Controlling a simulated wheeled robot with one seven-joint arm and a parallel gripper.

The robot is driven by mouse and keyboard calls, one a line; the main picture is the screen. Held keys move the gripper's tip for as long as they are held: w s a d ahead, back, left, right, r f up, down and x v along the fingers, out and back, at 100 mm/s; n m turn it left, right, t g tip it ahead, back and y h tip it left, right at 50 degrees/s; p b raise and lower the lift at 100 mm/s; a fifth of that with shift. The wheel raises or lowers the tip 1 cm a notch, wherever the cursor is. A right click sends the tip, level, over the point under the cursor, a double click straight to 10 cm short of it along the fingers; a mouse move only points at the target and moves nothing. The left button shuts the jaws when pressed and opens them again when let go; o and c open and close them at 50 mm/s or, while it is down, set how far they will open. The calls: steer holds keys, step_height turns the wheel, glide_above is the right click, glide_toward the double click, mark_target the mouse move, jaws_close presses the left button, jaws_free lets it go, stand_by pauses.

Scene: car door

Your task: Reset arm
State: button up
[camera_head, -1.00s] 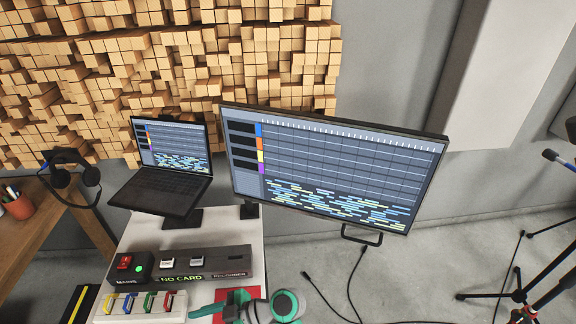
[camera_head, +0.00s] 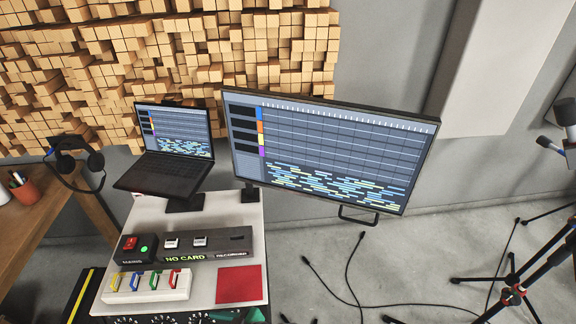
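My gripper is not clearly in view. A small green piece (camera_head: 238,317) shows at the bottom edge, below the red square; I cannot tell whether it is part of my arm. No car door shows. The white table (camera_head: 235,215) carries a grey recorder unit (camera_head: 215,262) marked "NO CARD". A white strip (camera_head: 148,287) with several coloured clips lies in front. A flat red square (camera_head: 239,284) lies bare on the table at right.
A large monitor (camera_head: 325,150) stands behind the table and reaches to its right. A laptop (camera_head: 170,150) stands at the left. Headphones (camera_head: 76,162) hang by a wooden desk (camera_head: 25,230). Stand legs (camera_head: 513,296) and cables (camera_head: 345,290) are on the floor at right.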

steer(key=s+d+f+m+t+h, duration=0.3)
steer(key=s+d+m+t+h, duration=0.15)
steer(key=d, duration=0.35)
steer(key=s+d+f+m+t+h, duration=0.3)
steer(key=s+d+m+h, duration=0.15)
steer(key=d+m, duration=0.2)
steer(key=s+d+r+t+h, duration=0.1)
steer(key=s+d+r+t, duration=0.1)
steer(key=s+r, duration=0.4)
steer(key=s+d+r+m+t+h, duration=0.1)
steer(key=s+d+r, duration=0.3)
steer(key=r, duration=0.5)
steer(key=shift+s+d+r+m+t+h, duration=0.3)
steer(key=shift+s+d+t+h, duration=0.15)
steer(key=shift+s+t, duration=0.4)
